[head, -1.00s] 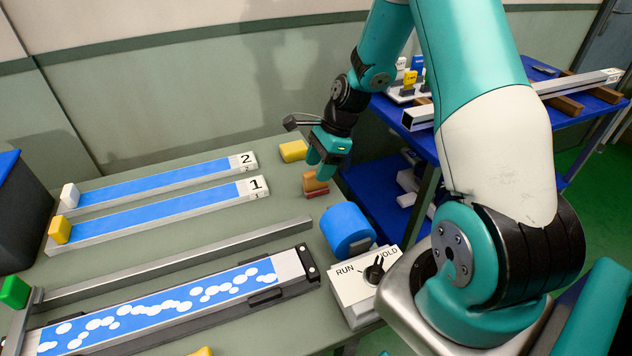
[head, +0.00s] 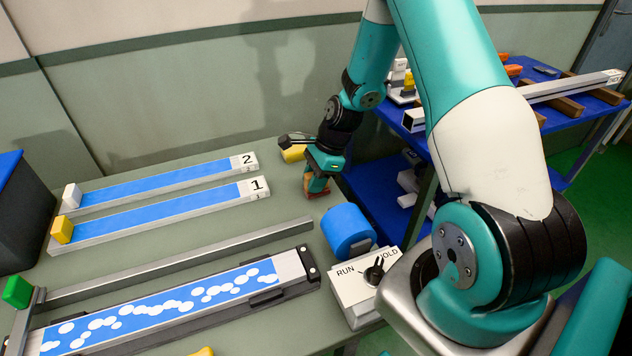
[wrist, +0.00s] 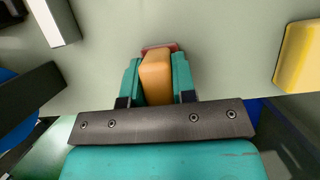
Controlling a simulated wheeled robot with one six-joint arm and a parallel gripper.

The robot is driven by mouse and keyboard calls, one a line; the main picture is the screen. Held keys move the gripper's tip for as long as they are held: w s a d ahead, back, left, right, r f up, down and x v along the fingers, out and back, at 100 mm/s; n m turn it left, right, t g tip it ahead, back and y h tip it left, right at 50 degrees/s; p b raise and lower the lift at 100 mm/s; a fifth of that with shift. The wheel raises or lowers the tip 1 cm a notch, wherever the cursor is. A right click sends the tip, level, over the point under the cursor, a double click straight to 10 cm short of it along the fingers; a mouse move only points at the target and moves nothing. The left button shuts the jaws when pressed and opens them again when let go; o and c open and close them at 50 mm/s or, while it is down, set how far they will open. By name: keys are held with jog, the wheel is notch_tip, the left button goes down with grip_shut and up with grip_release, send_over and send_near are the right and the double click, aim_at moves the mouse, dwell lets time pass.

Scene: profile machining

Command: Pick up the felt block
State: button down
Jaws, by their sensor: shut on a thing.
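The felt block has an orange-tan body (wrist: 156,75) and a dark red base layer (wrist: 160,47). My gripper (wrist: 157,80) is shut on it, with one teal finger on each side of the body in the wrist view. In the head view my gripper (head: 317,184) points down at the back right of the bench, and its fingers hide most of the block. A little of the red base (head: 315,196) shows beneath the fingers. I cannot tell whether the base still touches the bench.
A yellow block (head: 293,153) lies just behind my gripper; it also shows in the wrist view (wrist: 301,55). A blue roll (head: 347,230) and a RUN/HOLD switch box (head: 352,293) stand in front. Blue-topped lanes 1 (head: 160,210) and 2 (head: 155,183) lie to the left.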

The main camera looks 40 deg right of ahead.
jog(key=shift+r, duration=0.1)
notch_tip(320, 180, up, 20)
jog(key=shift+p, duration=0.3)
jog(key=c, duration=1.8)
grip_release()
jog(key=shift+o, duration=0.2)
jog(key=shift+d, duration=0.1)
